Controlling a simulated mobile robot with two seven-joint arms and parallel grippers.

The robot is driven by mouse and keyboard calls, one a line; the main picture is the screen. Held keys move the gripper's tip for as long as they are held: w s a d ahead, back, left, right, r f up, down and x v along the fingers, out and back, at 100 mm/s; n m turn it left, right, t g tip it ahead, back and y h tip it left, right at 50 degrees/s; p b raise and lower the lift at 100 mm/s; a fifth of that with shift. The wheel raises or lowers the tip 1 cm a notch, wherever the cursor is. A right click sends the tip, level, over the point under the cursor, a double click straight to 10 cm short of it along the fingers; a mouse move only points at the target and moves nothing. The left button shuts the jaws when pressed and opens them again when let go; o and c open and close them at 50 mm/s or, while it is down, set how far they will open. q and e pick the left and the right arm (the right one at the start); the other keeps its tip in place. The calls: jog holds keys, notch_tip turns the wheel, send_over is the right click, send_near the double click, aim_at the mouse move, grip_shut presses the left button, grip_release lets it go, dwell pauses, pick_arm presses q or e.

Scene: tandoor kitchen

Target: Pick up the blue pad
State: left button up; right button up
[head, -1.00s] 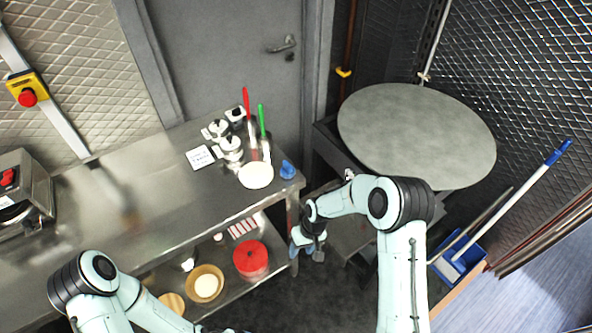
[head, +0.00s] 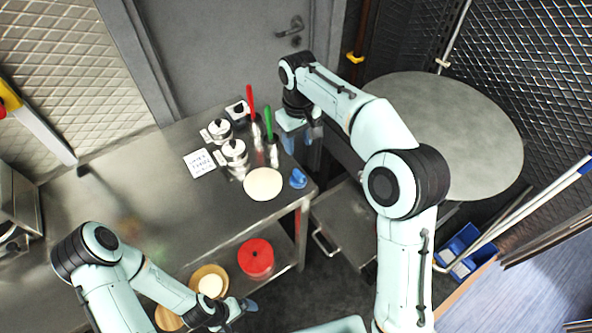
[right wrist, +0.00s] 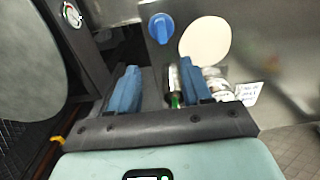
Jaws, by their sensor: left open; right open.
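The blue pad (head: 298,179) is a small blue lump at the right front corner of the steel counter, beside a round cream disc (head: 264,184). It also shows at the top of the right wrist view (right wrist: 161,28), apart from the fingers. My right gripper (head: 303,140) is open and empty, high near the counter's right end, behind the pad in the picture. Its two blue fingers show spread in the right wrist view (right wrist: 159,80). My left gripper (head: 242,306) is low in front of the counter; its fingers are small in the picture, and nothing shows in them.
Steel canisters (head: 234,153), a red-handled tool (head: 251,103) and a green-handled tool (head: 268,123) stand behind the disc. A white card (head: 199,163) lies left of them. A red round container (head: 256,258) is on the shelf below. A large round tabletop (head: 450,130) stands right.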

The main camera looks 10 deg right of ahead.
send_over(299, 173)
notch_tip(299, 173, down, 6)
jog(key=shift+w+f+b, duration=0.1)
jog(key=shift+f+b, duration=0.1)
jog(key=shift+b, duration=0.25)
jog(key=shift+w+f, duration=0.1)
jog(key=shift+f, duration=0.45)
jog(key=f, duration=0.4)
jog(key=shift+s+f+b, duration=0.2)
jog(key=shift+f+b, duration=0.1)
jog(key=shift+b, duration=0.05)
pick_arm(q)
jog(key=s+f, duration=0.2)
jog(key=s, duration=0.1)
jog(key=shift+s+f, duration=0.1)
jog(key=shift+f, duration=0.2)
pick_arm(e)
grip_shut()
